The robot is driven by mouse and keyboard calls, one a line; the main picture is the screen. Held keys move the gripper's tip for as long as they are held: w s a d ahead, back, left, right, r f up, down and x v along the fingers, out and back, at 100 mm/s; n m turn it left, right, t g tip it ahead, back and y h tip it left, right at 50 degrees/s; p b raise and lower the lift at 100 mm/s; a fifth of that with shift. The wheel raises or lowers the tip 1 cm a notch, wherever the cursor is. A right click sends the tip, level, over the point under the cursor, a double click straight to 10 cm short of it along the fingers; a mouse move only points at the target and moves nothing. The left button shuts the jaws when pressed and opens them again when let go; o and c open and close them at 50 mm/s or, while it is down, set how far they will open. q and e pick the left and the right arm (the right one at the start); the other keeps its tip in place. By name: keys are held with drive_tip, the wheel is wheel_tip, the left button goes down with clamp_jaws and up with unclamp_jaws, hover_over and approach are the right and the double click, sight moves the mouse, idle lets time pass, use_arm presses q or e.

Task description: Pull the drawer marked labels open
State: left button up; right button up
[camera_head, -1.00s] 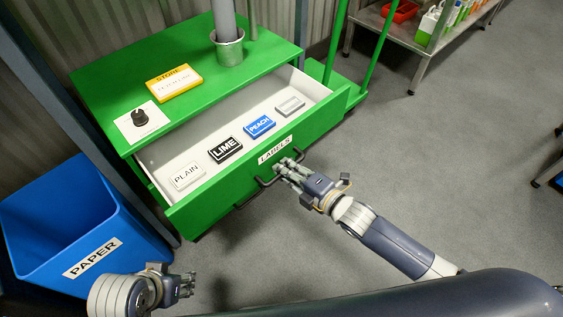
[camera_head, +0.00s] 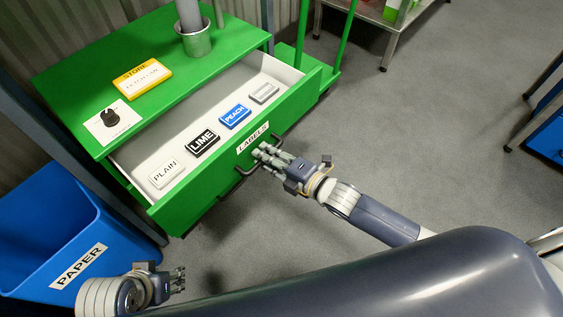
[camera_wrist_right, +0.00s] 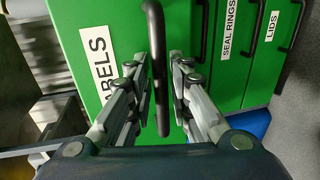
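The drawer marked labels (camera_head: 195,194) stands well out of the green cabinet (camera_head: 70,92). Its front bears the white LABELS sign (camera_head: 253,138) and a dark bar handle (camera_head: 279,139). Inside lie the PLAIN (camera_head: 166,174), LIME (camera_head: 202,142) and PEACH (camera_head: 235,116) blocks and a grey block (camera_head: 264,93). My right gripper (camera_head: 261,154) is at the handle. In the right wrist view its fingers (camera_wrist_right: 156,68) lie on both sides of the handle (camera_wrist_right: 157,30), apart, with a narrow gap. My left gripper (camera_head: 181,280) hangs empty at lower left; its fingers are too small to judge.
A blue PAPER bin (camera_head: 110,245) stands left of the cabinet. A yellow STORE block (camera_head: 141,78), a knob (camera_head: 109,117) and a metal cup (camera_head: 194,42) are on the cabinet top. The right wrist view shows SEAL RINGS (camera_wrist_right: 229,30) and LIDS (camera_wrist_right: 271,26) signs.

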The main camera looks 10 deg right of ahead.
drive_tip(key=v, duration=1.1)
drive_tip(key=shift+s, duration=0.15)
drive_tip(key=shift+d, duration=0.1)
